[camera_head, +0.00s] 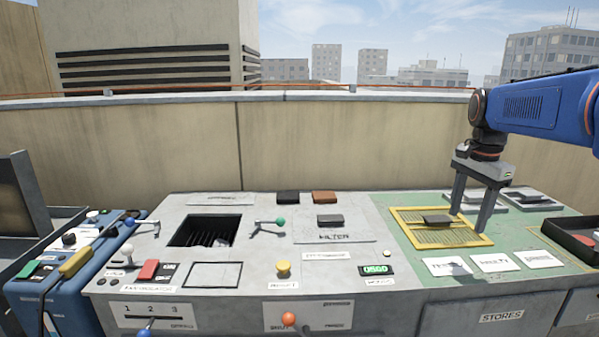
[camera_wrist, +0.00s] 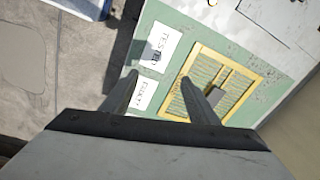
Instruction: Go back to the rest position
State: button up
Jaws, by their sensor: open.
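My gripper (camera_head: 470,222) hangs at the end of my blue arm on the right in the head view, with its fingers pointing down. The fingers are spread apart, above or around the right part of a yellow slatted frame (camera_head: 405,217) on the green mat.
White labels (camera_head: 495,262) lie in front of the frame. A dark tray (camera_head: 578,240) stands at the right edge, and flat plates lie behind my gripper. Left are a dark opening (camera_head: 205,231), a green-knobbed lever (camera_head: 279,222) and a yellow button (camera_head: 283,267). A parapet wall (camera_head: 330,145) runs behind.

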jog(key=s+a+f+n+t, duration=0.1)
jog(key=s+a+f+n, duration=0.3)
jog(key=s, duration=0.4)
jog(key=s+a+f+n+t, duration=0.1)
jog(key=s+a+f+n, duration=0.3)
jog(key=s, duration=0.4)
jog(key=s+a+f+n+t, duration=0.2)
jog(key=s+a+f+n, duration=0.2)
jog(key=s+f+n, duration=0.2)
jog(key=s, duration=0.2)
jog(key=shift+s+f+n, duration=0.15)
jog(key=shift+s+n, duration=0.15)
jog(key=shift+s, duration=0.05)
